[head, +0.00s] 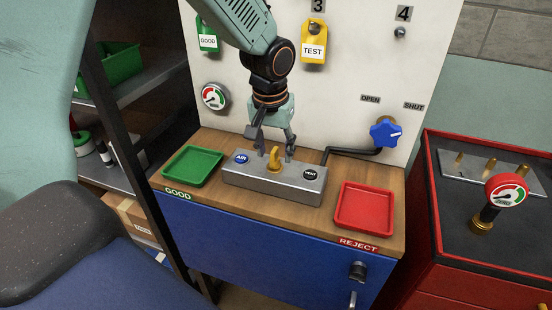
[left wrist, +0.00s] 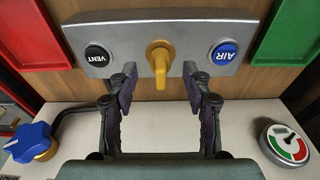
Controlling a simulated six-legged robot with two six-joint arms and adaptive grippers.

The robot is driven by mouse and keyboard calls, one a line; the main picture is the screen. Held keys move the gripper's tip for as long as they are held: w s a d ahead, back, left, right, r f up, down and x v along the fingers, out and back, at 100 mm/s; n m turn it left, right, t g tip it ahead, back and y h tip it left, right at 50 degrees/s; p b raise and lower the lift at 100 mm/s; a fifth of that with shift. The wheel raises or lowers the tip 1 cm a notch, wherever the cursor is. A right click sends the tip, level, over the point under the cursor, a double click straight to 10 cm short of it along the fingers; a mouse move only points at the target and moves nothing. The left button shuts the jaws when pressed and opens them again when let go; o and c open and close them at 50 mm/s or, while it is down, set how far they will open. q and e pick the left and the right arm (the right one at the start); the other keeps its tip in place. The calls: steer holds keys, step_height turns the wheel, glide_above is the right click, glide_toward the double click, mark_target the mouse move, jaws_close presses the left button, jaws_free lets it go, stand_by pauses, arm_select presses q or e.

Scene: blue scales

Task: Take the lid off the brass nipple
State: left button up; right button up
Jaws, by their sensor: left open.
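A yellow-orange lid (head: 274,160) with a protruding tab stands in the middle of the grey metal block (head: 245,187) on the wooden bench top. The lid also shows in the left wrist view (left wrist: 160,60), between the black VENT button and the blue AIR button. No separate brass nipple shows under the lid. My left gripper (head: 275,148) is open just above and behind the lid. In the left wrist view, my left gripper's fingers (left wrist: 159,86) stand apart, one on each side of the lid's tab, with gaps. My right gripper is not in view.
A green GOOD tray (head: 212,157) is left of the block and a red REJECT tray (head: 340,215) is right. Both look empty. A blue valve knob (head: 385,134) and a gauge (head: 214,97) are on the white panel behind. A red cabinet (head: 430,220) stands right.

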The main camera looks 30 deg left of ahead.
arm_select(q)
steer(key=shift+s+a+f, duration=0.15)
steer(key=shift+f, duration=0.25)
steer(key=shift+s+a+f, duration=0.1)
steer(key=shift+s+f, duration=0.05)
steer(key=shift+f, duration=0.2)
steer(key=shift+w+d+f, duration=0.25)
steer(key=shift+w+d, duration=0.1)
steer(key=shift+w, duration=0.4)
steer(key=shift+c, duration=1.3)
steer(key=shift+s+a+r, duration=0.2)
steer(key=shift+s+a, duration=0.05)
steer(key=shift+s, duration=0.3)
steer(key=c, duration=0.3)
steer(key=shift+c, duration=1.4)
steer(key=shift+w+d+f, duration=0.1)
steer(key=shift+w+d, duration=0.05)
steer(key=shift+w, duration=0.15)
steer(key=shift+s, duration=0.1)
